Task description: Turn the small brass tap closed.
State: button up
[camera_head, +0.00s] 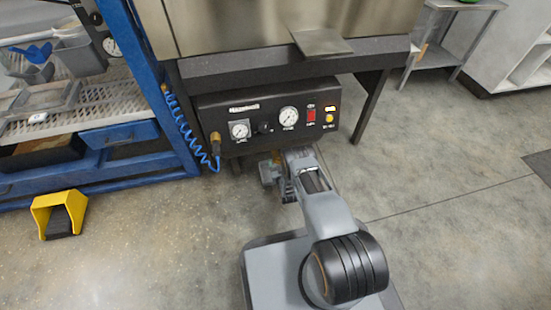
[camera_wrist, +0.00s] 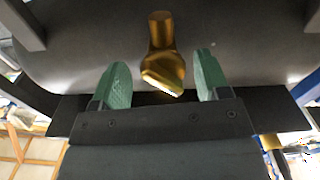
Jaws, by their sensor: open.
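The small brass tap (camera_wrist: 163,62) shows in the wrist view, hanging from the underside of a grey metal body. Its lower part is a flattened, slanted brass lever. My gripper (camera_wrist: 162,82) has two green pads, one on each side of the tap's lower end, with a visible gap on both sides. It is open and holds nothing. In the head view my arm reaches under the black control panel (camera_head: 270,116). There my own arm hides most of the tap and the gripper, and only a bit of brass colour shows by the wrist.
A blue frame rack (camera_head: 150,80) stands left. A yellow foot pedal (camera_head: 60,213) lies on the floor. Open floor is at the right.

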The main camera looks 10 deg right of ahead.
jog(key=shift+w+a, duration=0.15)
jog(key=shift+w, duration=0.35)
jog(key=shift+c, duration=0.3)
jog(key=c, duration=0.9)
jog(key=shift+o, duration=0.2)
jog(key=shift+m, duration=1.5)
jog(key=o, duration=0.9)
jog(key=s+p, duration=0.5)
jog(key=s, duration=0.9)
